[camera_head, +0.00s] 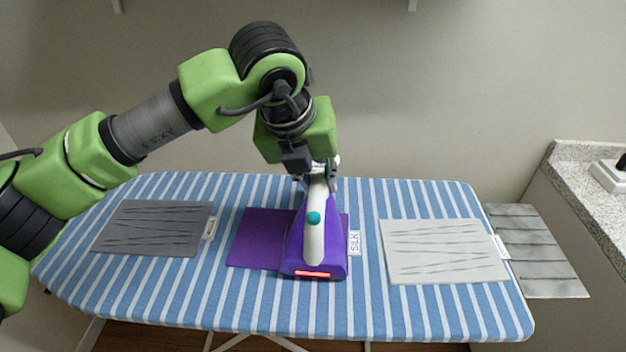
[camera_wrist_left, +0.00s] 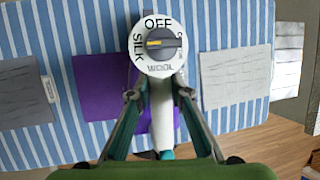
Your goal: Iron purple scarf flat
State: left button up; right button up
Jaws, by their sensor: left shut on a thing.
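The purple scarf (camera_head: 257,240) lies on the ironing board with a SILK tag (camera_head: 354,243) at its right edge. Its visible left part shows no clear creases. The purple and white iron (camera_head: 315,235) covers its right part; I cannot tell whether the iron touches it. A red light shows at the iron's near end. My left gripper (camera_head: 318,181) is shut on the iron's white handle. In the left wrist view, the dial (camera_wrist_left: 159,45) shows OFF, SILK and WOOL, and its orange mark lies on the SILK side. The scarf shows left of the gripper (camera_wrist_left: 158,94).
The striped ironing board (camera_head: 215,300) has a creased dark grey cloth (camera_head: 155,230) at left and a creased light grey cloth (camera_head: 445,252) at right. Another creased grey cloth (camera_head: 538,250) lies beyond the board's right end. A stone counter (camera_head: 590,185) stands at far right.

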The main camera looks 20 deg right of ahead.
pick_arm(q)
jog(key=shift+d, duration=0.15)
jog(key=shift+s+d+b, duration=0.3)
jog(key=shift+d+b, duration=0.05)
jog(key=shift+d, duration=0.4)
jog(key=shift+s+d, duration=0.2)
jog(key=shift+d, duration=0.55)
jog(key=shift+a, duration=0.1)
jog(key=shift+w+a+b, duration=0.15)
jog(key=shift+a+b, duration=0.4)
jog(key=shift+b, duration=0.1)
jog(key=shift+w+a+b, duration=0.2)
jog(key=shift+a+b, duration=0.05)
jog(key=shift+a, duration=0.25)
jog(key=shift+w+a+b, duration=0.2)
jog(key=shift+a+b, duration=0.05)
jog(key=shift+a, duration=0.4)
